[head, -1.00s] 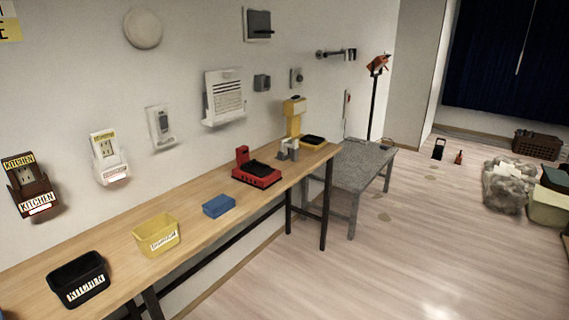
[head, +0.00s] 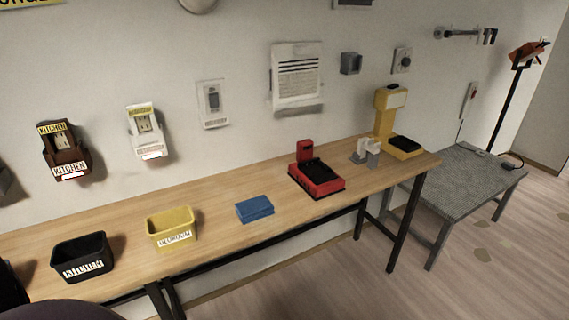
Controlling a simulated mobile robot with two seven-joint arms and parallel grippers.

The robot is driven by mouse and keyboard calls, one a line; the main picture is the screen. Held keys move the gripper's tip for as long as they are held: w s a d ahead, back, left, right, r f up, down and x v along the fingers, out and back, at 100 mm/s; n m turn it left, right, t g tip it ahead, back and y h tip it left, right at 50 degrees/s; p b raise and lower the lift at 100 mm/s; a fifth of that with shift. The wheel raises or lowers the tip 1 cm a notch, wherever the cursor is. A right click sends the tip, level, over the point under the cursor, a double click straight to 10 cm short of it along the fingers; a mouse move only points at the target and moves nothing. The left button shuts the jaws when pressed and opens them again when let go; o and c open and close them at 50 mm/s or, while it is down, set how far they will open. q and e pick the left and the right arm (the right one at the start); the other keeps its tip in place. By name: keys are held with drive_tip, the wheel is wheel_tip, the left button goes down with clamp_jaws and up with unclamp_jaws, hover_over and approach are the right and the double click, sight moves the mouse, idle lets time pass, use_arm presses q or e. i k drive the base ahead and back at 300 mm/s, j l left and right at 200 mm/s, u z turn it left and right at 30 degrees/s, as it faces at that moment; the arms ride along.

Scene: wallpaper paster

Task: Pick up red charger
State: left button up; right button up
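A red charger (head: 316,180) with a black top and an upright red block at its back left stands on the wooden table (head: 225,192), right of its middle. Nothing touches or covers it. Neither of my grippers shows in the head view. A dark rounded shape at the bottom left edge may be part of my body.
A blue box (head: 254,208), a yellow bin (head: 171,230) and a black bin (head: 82,257) stand left of the charger. A small grey-white stand (head: 366,152) and a yellow device (head: 390,122) stand right of it. A lower grey table (head: 458,190) adjoins at the right.

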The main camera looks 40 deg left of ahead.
sight(319, 180)
drive_tip(key=i+l+u, duration=0.1)
drive_tip(key=u, duration=0.3)
drive_tip(key=i+l+u, duration=0.2)
drive_tip(key=u, duration=0.25)
drive_tip(key=i+l+u, duration=0.2)
drive_tip(key=u, duration=0.2)
drive_tip(key=i+l+u, duration=0.1)
drive_tip(key=l+u, duration=0.2)
drive_tip(key=u, duration=0.15)
drive_tip(key=l+u, duration=0.4)
drive_tip(key=i+j, duration=0.05)
drive_tip(key=j, duration=0.05)
